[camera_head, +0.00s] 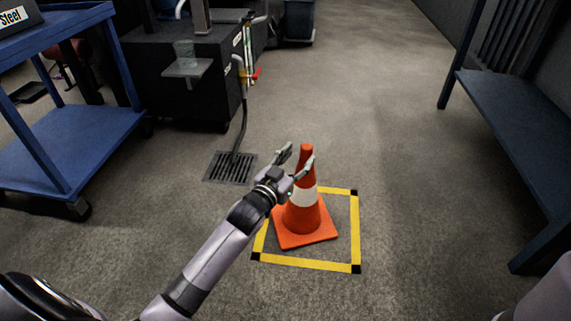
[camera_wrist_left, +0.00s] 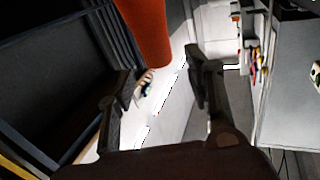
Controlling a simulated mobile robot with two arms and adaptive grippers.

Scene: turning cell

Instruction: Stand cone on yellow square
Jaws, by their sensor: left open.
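The orange cone (camera_head: 303,215) with a white band stands upright inside the yellow square (camera_head: 310,265) marked on the floor, turned slightly against its sides. Its base lies near the square's left side, where my arm hides part of the tape. My left gripper (camera_head: 295,158) is open beside the upper part of the cone, its fingers near the tip; I cannot tell whether they touch it. In the left wrist view the cone (camera_wrist_left: 148,30) shows at the top, beyond the open fingers of the left gripper (camera_wrist_left: 158,85), with nothing between them. My right gripper is out of view.
A blue cart (camera_head: 70,140) stands at the left and a dark machine (camera_head: 185,85) behind it. A floor drain (camera_head: 230,168) with a hose lies behind the square. A dark blue bench (camera_head: 520,120) runs along the right. The floor between square and bench is clear.

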